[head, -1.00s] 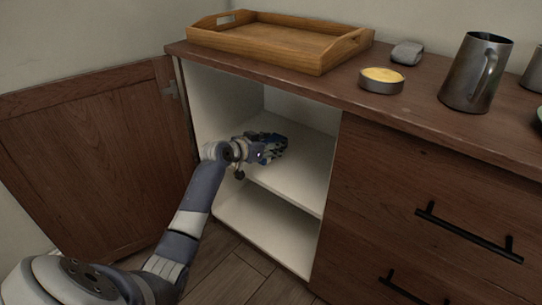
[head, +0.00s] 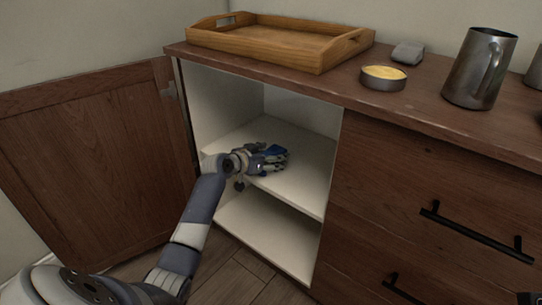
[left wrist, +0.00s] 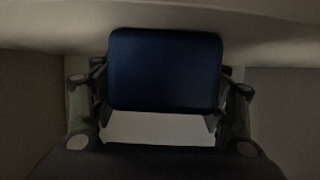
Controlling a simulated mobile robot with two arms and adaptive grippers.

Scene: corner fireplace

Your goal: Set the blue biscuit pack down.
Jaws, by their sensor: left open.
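The blue biscuit pack (head: 276,150) is inside the open cabinet, at the middle shelf (head: 300,188). My left gripper (head: 273,159) reaches in over this shelf and is open around the pack. In the left wrist view the pack (left wrist: 165,70) shows as a dark blue block between the two spread fingers. The fingers partly hide it in the head view. It appears to rest on the shelf, but its underside is hidden.
The cabinet door (head: 95,165) stands open at the left. A wooden tray (head: 280,40), a yellow-filled tin (head: 383,78) and a metal mug (head: 479,70) stand on the cabinet top. The lower compartment (head: 265,240) looks empty, and the middle shelf has free room around the gripper.

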